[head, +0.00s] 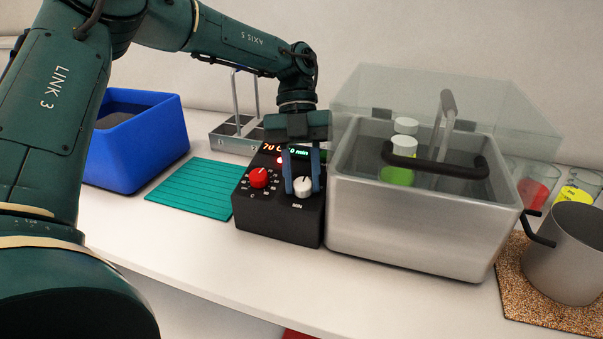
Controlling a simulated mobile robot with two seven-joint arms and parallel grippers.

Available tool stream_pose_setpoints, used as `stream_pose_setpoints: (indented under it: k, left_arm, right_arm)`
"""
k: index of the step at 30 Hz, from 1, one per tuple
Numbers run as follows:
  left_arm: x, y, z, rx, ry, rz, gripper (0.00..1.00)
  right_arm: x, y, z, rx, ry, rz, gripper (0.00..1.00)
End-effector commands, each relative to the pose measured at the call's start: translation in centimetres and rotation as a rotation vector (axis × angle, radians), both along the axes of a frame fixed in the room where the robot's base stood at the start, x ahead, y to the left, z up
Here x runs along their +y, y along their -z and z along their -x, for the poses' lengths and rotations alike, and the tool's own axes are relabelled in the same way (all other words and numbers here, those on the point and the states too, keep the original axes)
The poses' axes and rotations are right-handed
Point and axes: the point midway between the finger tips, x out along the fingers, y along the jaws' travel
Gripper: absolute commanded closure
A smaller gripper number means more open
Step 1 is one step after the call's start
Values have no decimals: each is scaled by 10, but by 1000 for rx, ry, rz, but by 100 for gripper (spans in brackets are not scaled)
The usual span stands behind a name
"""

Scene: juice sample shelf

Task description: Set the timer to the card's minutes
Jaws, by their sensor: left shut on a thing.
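A black control box (275,220) stands on the counter just left of the steel bath. It has a red knob (259,178) on the left and a white timer knob (303,188) marked MIN on the right. Its display shows 70 C in orange and 0 min in green; any digit before the 0 is hidden by my gripper. My left gripper (302,182) points down over the box, with its blue fingers shut on the white knob. No card with minutes can be made out. My right gripper is not in view.
The steel bath (410,225) has a raised clear lid (450,105) and holds a green bottle (397,174). A blue bin (135,150), teal mat (195,189) and metal rack (235,140) are left. A steel pot (572,255) on a cork mat (545,310) is right. The front counter is clear.

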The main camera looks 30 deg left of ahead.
Motion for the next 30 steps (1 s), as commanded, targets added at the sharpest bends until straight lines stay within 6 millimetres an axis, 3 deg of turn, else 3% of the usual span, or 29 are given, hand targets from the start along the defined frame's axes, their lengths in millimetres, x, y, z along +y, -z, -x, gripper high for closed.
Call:
stream_pose_setpoints:
  k: [12, 13, 18, 21, 30]
  left_arm:
    - [0, 0, 0, -2, 8, -2, 92]
    - [0, 0, 0, -1, 7, -3, 69]
    - [0, 0, 0, -1, 7, -3, 55]
    - [0, 0, 0, -1, 7, -2, 48]
    - [1, -3, -2, -2, 5, -2, 48]
  right_arm:
    - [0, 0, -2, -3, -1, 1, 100]
    - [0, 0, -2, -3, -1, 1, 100]
    - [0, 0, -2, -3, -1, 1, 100]
    - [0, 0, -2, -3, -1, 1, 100]
    - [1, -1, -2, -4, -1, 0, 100]
